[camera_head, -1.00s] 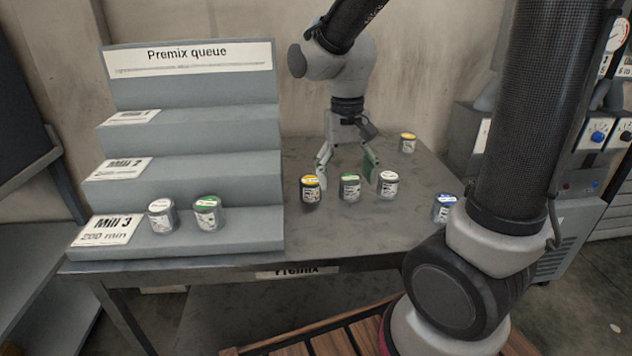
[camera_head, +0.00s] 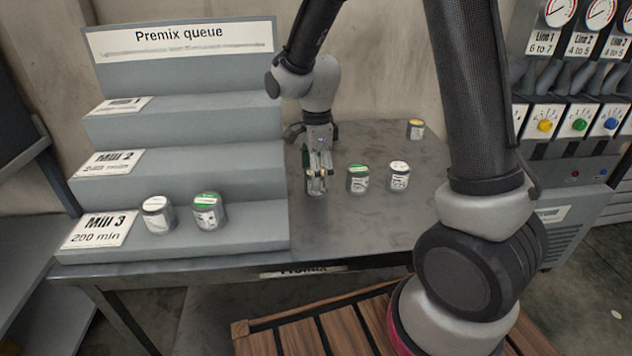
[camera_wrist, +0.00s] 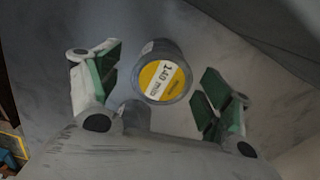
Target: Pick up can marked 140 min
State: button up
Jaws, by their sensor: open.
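The can marked 140 min (camera_wrist: 162,82) has a yellow lid with a white label band and stands on the table. In the wrist view it lies between the open fingers of my gripper (camera_wrist: 155,88), with a gap on each side. In the head view my gripper (camera_head: 318,172) points down over this can (camera_head: 316,188), whose upper part is mostly hidden by the fingers. I cannot tell how far the fingertips are above or around it. Part of another can (camera_wrist: 131,112) shows below it in the wrist view.
A green-lidded can (camera_head: 357,179) and a white-lidded can (camera_head: 399,176) stand just right of my gripper. A yellow-lidded can (camera_head: 415,129) stands at the back. The stepped Premix queue rack (camera_head: 185,163) at left carries a white-lidded can (camera_head: 157,214) and a green-lidded can (camera_head: 208,211).

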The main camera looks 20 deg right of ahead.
notch_tip(320, 180, down, 3)
jog(key=shift+w+f, duration=0.1)
jog(key=shift+f, duration=0.05)
jog(key=c, duration=1.2)
